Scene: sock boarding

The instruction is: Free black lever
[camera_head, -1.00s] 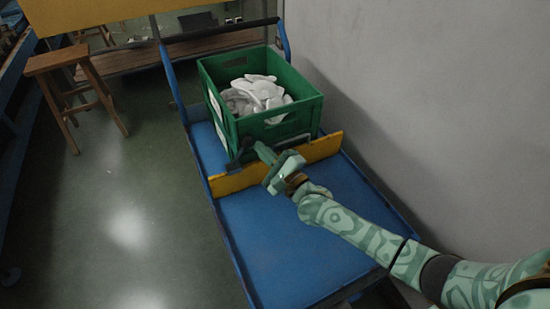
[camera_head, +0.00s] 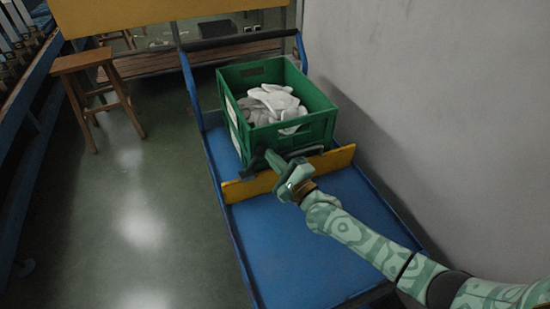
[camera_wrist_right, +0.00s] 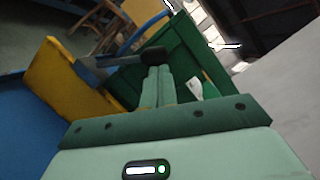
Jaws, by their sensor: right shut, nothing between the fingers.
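The black lever (camera_wrist_right: 152,55) shows in the right wrist view as a dark rounded knob on a grey shaft that slants to the yellow board (camera_wrist_right: 62,75). Its knob is just beyond the fingertips of my right gripper (camera_wrist_right: 159,72); I cannot tell whether they touch. My left gripper is not in view.
The crate holds light grey socks (camera_head: 272,101) and stands on the blue cart (camera_head: 300,250) behind the yellow board. A grey wall (camera_head: 420,100) is close on the right. A wooden stool (camera_head: 85,65) stands at the left.

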